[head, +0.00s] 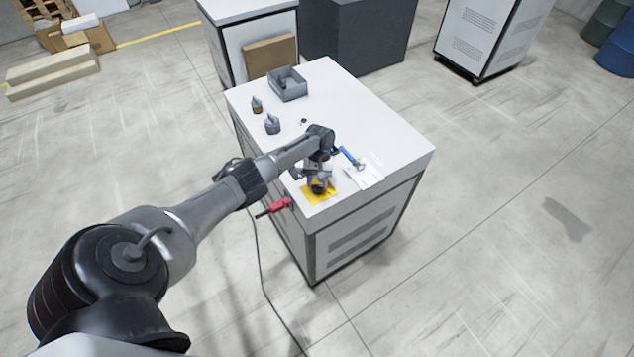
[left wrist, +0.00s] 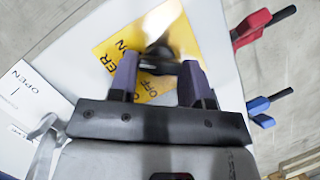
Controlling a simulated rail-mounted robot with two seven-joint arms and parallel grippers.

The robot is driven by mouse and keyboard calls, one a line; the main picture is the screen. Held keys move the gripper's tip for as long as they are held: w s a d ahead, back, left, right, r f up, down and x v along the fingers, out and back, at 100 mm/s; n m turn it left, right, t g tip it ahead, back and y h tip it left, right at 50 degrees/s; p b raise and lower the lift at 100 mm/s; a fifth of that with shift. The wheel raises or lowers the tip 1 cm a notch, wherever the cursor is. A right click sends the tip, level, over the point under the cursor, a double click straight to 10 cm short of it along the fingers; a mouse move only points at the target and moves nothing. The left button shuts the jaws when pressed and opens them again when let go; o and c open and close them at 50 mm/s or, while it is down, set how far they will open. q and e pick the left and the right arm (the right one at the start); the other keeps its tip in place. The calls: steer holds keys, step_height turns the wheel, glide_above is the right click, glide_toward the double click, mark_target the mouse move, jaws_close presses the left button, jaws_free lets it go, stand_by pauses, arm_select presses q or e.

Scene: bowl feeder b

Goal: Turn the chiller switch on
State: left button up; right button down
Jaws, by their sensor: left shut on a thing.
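The yellow plate (head: 309,196) also shows in the head view, near the front corner of the white cabinet's top. My left gripper (left wrist: 158,66) points down at the plate, with one finger on each side of the knob, and is shut on it. In the head view my left gripper (head: 318,181) covers most of the knob. Bright glare hides the knob's marker, so I cannot tell which way it is turned. My right gripper is not in view.
On the white cabinet (head: 360,110) a blue-handled lever (head: 348,155) stands close to the gripper, beside a white label (left wrist: 22,92) reading "OPEN". A red handle (head: 275,207) sticks out from the cabinet's side. A grey bin (head: 288,86) and small bottles (head: 272,125) stand farther back.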

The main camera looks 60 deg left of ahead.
arm_select(q)
steer(key=shift+w+m, duration=0.1)
steer(key=shift+m, duration=0.5)
steer(key=o, duration=0.9)
steer(key=shift+o, duration=0.2)
steer(key=shift+r, duration=0.1)
steer(key=v, duration=1.3)
steer(key=shift+w+r+b, duration=0.25)
steer(key=shift+r+b, duration=0.05)
steer(key=shift+b, duration=0.15)
steer(key=shift+d, duration=0.15)
